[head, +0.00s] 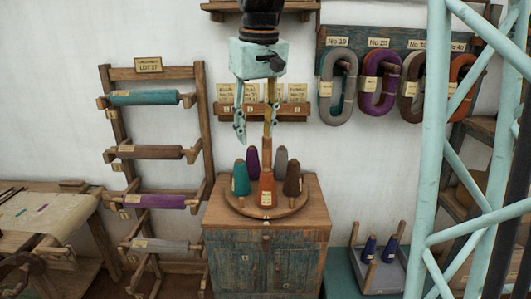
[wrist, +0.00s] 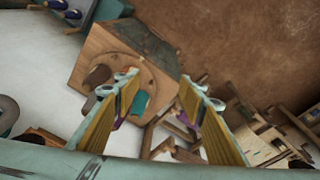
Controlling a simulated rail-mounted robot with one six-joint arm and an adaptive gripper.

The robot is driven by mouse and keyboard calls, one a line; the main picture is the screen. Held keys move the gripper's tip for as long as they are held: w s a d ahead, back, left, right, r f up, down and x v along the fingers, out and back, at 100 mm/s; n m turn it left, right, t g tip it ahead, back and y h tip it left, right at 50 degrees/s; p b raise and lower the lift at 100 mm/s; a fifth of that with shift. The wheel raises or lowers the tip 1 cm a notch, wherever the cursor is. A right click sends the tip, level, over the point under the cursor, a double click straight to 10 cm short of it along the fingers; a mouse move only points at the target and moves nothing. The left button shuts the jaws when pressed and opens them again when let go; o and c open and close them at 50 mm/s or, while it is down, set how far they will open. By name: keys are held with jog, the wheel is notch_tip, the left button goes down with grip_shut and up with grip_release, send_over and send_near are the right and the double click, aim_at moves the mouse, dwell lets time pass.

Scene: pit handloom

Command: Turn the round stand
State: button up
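The round stand (head: 285,212) is a wooden disc on top of a small cabinet. It carries several yarn cones: a teal cone (head: 241,178) at the left, an orange cone (head: 266,188) at the front, a brown cone (head: 292,179) at the right, and a purple and a grey one behind. My gripper (head: 254,136) points down above the stand, with its fingers apart and nothing between them. It is clear of the cones. In the wrist view the open fingers (wrist: 158,84) partly cover the stand and some cones; the brown cone (wrist: 97,77) and teal cone (wrist: 140,103) show.
The cabinet (head: 267,265) has worn blue doors. A rack of cloth rolls (head: 153,152) stands left, and a wooden shelf with cards (head: 290,110) is on the wall behind my gripper. Yarn hanks (head: 379,85) hang at the upper right. A pale blue lattice post (head: 428,150) stands at the right.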

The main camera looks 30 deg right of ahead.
jog(key=w+d+p, duration=0.4)
jog(key=w, duration=0.6)
jog(key=g+p, duration=0.2)
jog(key=p, duration=0.8)
send_over(266, 155)
jog(key=w, duration=0.2)
jog(key=shift+n, duration=0.3)
jog(key=f, duration=1.1)
jog(key=shift+s+d, duration=0.2)
jog(key=shift+d, duration=0.15)
jog(key=shift+w+d+f, duration=0.3)
jog(key=shift+f, duration=0.1)
jog(key=shift+f, duration=0.15)
jog(key=shift+f+p, duration=0.85)
jog(key=shift+f, duration=5.85)
